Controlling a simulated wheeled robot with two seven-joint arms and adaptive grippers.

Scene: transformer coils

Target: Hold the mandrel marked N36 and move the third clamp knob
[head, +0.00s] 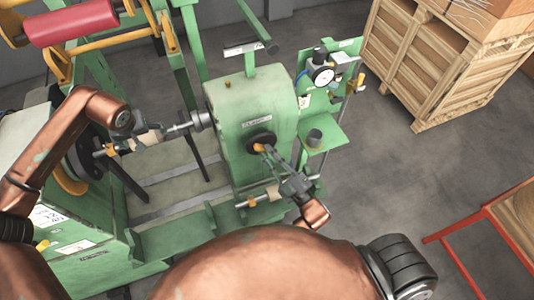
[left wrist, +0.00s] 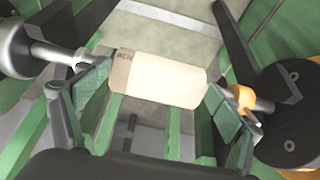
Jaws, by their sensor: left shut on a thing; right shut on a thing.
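A cream mandrel (left wrist: 160,78) lies between the two green-padded fingers of my left gripper (left wrist: 160,100). Its small dark label is too blurred to read. In the head view my left gripper (head: 143,140) is shut around the mandrel, which is mostly hidden there. A grey spindle (head: 188,127) is at one end and an orange clamp knob (left wrist: 242,97) at the other. My right gripper (head: 272,158) is shut at an orange knob (head: 259,148) in front of a black hub on the green housing; its fingers partly hide the knob. Another orange knob (head: 252,202) is lower on the housing, beside a beige cylinder.
The green machine (head: 240,110) fills the middle. A gauge panel (head: 322,74) with a small shelf is to its right. A red roll (head: 70,22) on a yellow frame stands at upper left. A wooden crate (head: 425,65) and red-framed table (head: 480,215) are at right, with bare floor between.

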